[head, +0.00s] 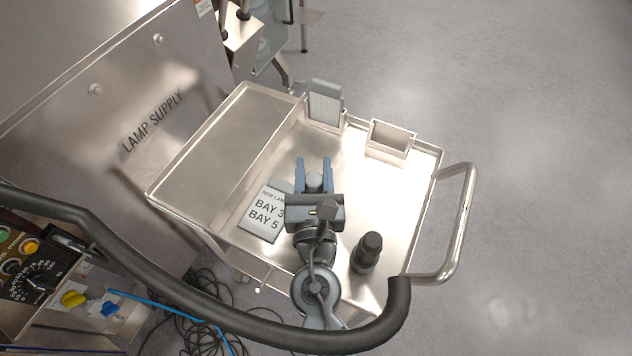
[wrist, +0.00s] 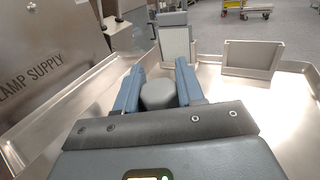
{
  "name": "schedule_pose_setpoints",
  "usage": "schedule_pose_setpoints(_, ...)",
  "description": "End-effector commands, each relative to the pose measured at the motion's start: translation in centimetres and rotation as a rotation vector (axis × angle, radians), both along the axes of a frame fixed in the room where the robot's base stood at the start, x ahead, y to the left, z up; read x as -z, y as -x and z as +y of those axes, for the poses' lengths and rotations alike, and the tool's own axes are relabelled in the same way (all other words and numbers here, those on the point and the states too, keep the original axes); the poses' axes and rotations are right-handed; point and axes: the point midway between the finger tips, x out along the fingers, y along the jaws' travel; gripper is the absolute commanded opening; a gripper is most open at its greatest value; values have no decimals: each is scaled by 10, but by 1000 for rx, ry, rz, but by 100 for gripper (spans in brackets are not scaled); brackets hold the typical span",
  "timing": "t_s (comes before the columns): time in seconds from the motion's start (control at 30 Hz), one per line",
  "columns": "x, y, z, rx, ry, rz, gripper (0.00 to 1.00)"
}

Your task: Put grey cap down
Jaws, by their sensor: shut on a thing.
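My gripper (head: 314,176) is over the metal cart tray in the head view. Its blue fingers are shut on the round grey cap (head: 314,182). The cap also shows between the fingers in the wrist view (wrist: 158,95). The cap is above or at the tray (head: 368,215); I cannot tell whether its underside touches the surface.
A card (head: 265,212) reading BAY 3, BAY 5 lies left of my gripper. A dark bottle-like object (head: 367,252) stands to the right. A holder with a grey block (head: 325,103) and an empty metal bin (head: 391,140) are at the back. A handle (head: 465,220) borders the right.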

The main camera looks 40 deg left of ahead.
Motion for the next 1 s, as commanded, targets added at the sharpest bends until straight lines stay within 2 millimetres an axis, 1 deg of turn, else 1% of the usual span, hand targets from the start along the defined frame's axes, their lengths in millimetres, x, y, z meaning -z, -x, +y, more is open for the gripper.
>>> schedule_pose_setpoints(0.03, 4, -5, 2, 0, -1, -2, 3)
schedule_pose_setpoints(0.17, 9, -9, 4, -1, 1, 1, 3)
schedule_pose_setpoints(0.4, 40, -9, 4, 0, 1, -1, 3)
schedule_pose_setpoints(0.47, 44, -9, 4, -1, 0, 0, 3)
schedule_pose_setpoints(0.53, 47, -9, 4, -1, 0, 0, 3)
schedule_pose_setpoints(0.8, 45, -9, 4, 0, 0, 0, 3)
schedule_pose_setpoints(0.93, 50, -9, 4, 0, 0, 0, 3)
schedule_pose_setpoints(0.97, 48, -9, 4, 0, 0, 0, 41)
schedule_pose_setpoints(1.0, 48, -9, 4, 0, 0, 0, 45)
